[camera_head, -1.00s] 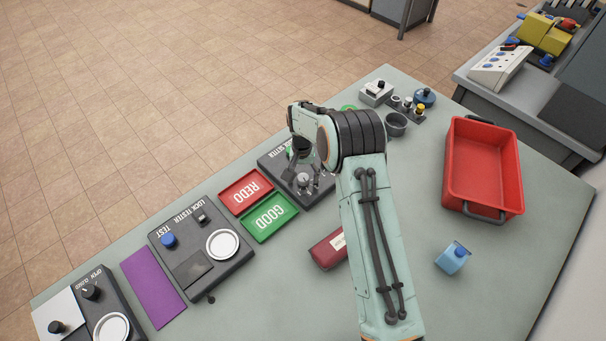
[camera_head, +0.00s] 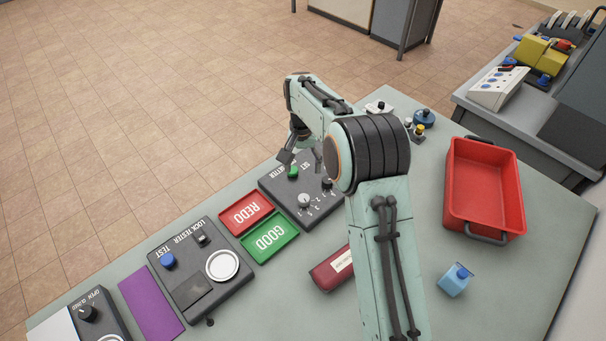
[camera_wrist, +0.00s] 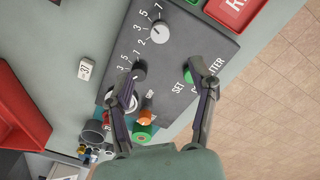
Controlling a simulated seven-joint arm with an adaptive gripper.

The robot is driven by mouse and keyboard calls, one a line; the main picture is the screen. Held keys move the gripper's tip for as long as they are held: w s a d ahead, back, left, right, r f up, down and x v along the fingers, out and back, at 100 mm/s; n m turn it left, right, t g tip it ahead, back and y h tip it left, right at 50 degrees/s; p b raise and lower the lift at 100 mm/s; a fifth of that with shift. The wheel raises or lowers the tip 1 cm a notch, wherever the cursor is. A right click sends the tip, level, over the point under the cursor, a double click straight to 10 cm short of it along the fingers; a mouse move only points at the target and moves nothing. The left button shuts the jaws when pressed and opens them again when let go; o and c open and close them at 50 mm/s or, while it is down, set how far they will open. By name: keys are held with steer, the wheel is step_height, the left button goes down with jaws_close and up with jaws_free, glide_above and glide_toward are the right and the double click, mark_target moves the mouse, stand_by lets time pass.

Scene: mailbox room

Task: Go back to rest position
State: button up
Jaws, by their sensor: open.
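My gripper (camera_head: 303,157) hangs above the far edge of the dark setter panel (camera_head: 318,207) in the head view. In the wrist view my gripper (camera_wrist: 166,70) has its two fingers spread wide apart with nothing between them. The setter panel (camera_wrist: 185,38) lies below it, with numbered knobs and a green set button, partly hidden by the right finger. My arm covers part of the table in the head view.
Red REDO (camera_head: 246,214) and green GOOD (camera_head: 270,238) trays lie beside the panel, near the lock tester (camera_head: 200,275). A white numbered block (camera_wrist: 86,68) lies beside the panel.

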steer(key=shift+d+r, duration=0.1)
stand_by(0.4)
steer(key=d+r+t, duration=0.2)
steer(key=d+r, duration=0.1)
steer(key=r, duration=0.7)
steer(key=s+d+r+m+t, duration=0.1)
steer(key=s+d+r, duration=0.5)
steer(key=s+r, duration=0.35)
steer(key=s+f+n+g, duration=0.1)
steer(key=s+f, duration=0.2)
steer(key=s, duration=0.5)
steer(key=s+f+g, duration=0.1)
steer(key=s+f, duration=0.2)
steer(key=s, duration=0.5)
steer(key=s+d+f+n+g+y, duration=0.1)
steer(key=s+f, duration=0.2)
steer(key=s, duration=0.5)
steer(key=shift+f+n, duration=0.3)
steer(key=shift+f, duration=0.1)
steer(key=shift+d, duration=0.1)
